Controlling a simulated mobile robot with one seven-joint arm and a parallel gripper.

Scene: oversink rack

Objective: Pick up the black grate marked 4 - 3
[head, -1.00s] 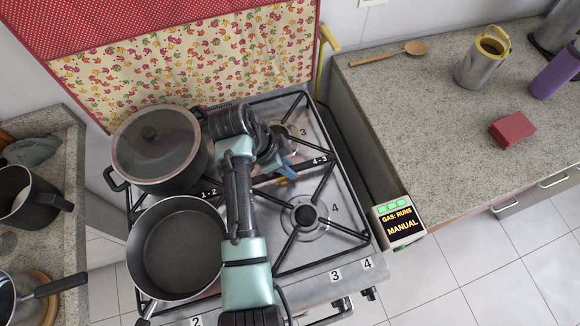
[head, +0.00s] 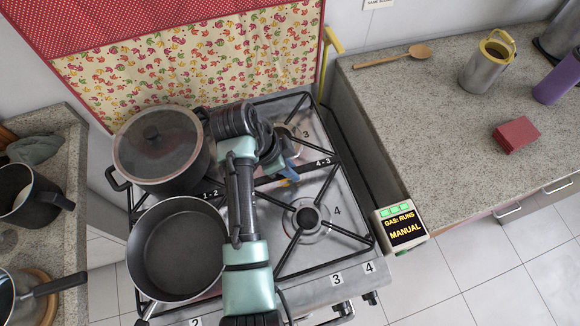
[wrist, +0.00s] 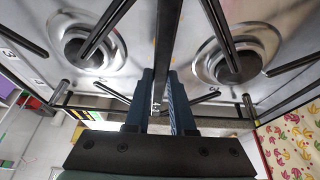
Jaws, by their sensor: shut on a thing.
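The black grate (head: 324,162) marked 4 - 3 lies over the right half of the steel stove, spanning burners 3 and 4. My gripper (head: 289,174) is over its middle bar, left of the "4-3" label; my arm partly hides this spot in the head view. In the wrist view, the blue fingers of my gripper (wrist: 163,103) stand on both sides of a dark bar of the grate (wrist: 165,45) and are shut on it. Whether the grate is raised off the stove I cannot tell.
A lidded pot (head: 160,150) and an open pan (head: 178,250) stand on the stove's left half, close to my arm. A counter (head: 430,120) to the right holds a spoon, a jug and a red block. A small display (head: 402,229) reads "GAS: RUNS MANUAL".

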